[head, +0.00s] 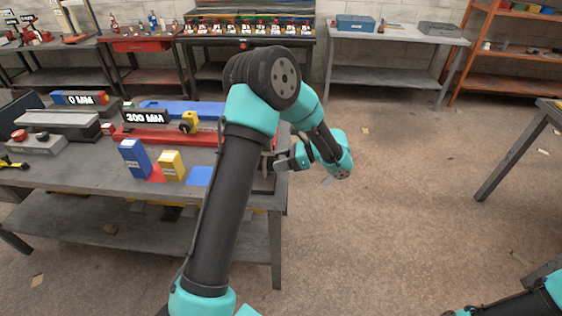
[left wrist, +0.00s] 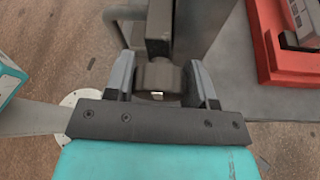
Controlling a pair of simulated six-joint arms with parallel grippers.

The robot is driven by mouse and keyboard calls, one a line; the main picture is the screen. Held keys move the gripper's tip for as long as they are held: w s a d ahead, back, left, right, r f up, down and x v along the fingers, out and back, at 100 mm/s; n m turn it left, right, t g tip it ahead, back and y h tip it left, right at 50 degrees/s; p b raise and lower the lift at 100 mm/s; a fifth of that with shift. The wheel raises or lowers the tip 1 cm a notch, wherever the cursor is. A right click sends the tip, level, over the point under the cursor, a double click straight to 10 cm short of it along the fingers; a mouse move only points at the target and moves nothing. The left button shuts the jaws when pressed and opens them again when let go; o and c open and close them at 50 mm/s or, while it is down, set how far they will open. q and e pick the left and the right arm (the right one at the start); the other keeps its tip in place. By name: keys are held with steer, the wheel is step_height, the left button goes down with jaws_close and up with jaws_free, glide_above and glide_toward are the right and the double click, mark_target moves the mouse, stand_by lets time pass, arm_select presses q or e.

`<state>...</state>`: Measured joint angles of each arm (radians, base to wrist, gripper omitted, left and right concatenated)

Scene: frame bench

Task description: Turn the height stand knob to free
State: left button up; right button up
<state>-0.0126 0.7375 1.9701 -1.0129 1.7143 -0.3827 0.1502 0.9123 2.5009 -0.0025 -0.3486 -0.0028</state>
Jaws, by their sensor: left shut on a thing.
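In the left wrist view, a dark grey round knob (left wrist: 158,76) with a small pale mark sits on a grey upright, the height stand (left wrist: 196,25). The two fingers of my left gripper (left wrist: 161,64) are closed on the knob's sides. In the head view, my left gripper (head: 287,161) is at the right end of the bench, beside the stand, which is mostly hidden behind my arm. The direction the knob points cannot be told. My right arm shows only at the bottom right corner; its gripper is out of view.
The grey bench (head: 105,183) holds a blue box (head: 134,159), a yellow box (head: 171,166), a red fixture (head: 150,134) and a yellow tape measure (head: 188,122). A "300 MM" sign (head: 145,117) stands behind. Open floor lies to the right.

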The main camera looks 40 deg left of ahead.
arm_select(q)
steer(key=shift+n, duration=0.3)
steer(key=shift+s+n+t+y, duration=0.1)
steer(key=shift+n+t+y, duration=0.8)
steer(key=shift+n+t, duration=0.9)
steer(key=shift+n+g, duration=0.3)
steer(key=o, duration=0.9)
steer(key=shift+o, duration=0.2)
steer(key=shift+d, duration=0.1)
steer(key=v, duration=1.7)
steer(key=shift+d, duration=0.15)
